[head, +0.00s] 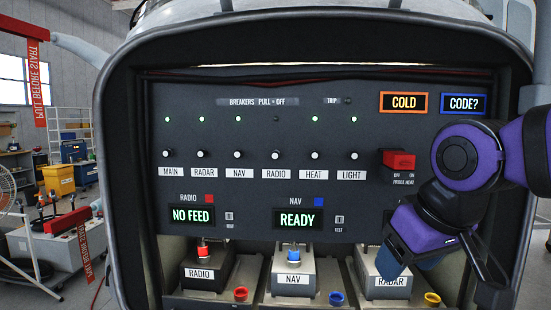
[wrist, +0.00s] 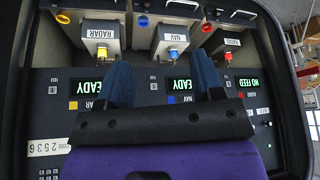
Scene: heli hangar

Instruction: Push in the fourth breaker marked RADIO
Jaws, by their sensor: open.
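The RADIO breaker (head: 275,155) is the fourth white-tipped knob in the row labelled MAIN, RADAR, NAV, RADIO, HEAT, LIGHT. The small lamp above it (head: 276,118) is dark; the lamps above the other breakers are green. I cannot tell from this angle how far its knob stands out. My gripper (head: 402,265) is low at the right of the panel, in front of the RADAR unit, below and right of the breaker. The wrist view shows its two blue fingers (wrist: 160,62) apart with nothing between them.
A red guarded PROBE HEAT switch (head: 399,160) sits beside my arm. The RADIO display (head: 192,216) reads NO FEED; the NAV display (head: 297,219) reads READY. Units labelled RADIO (head: 199,273), NAV (head: 293,280) and RADAR stand below. Space before the breaker row is clear.

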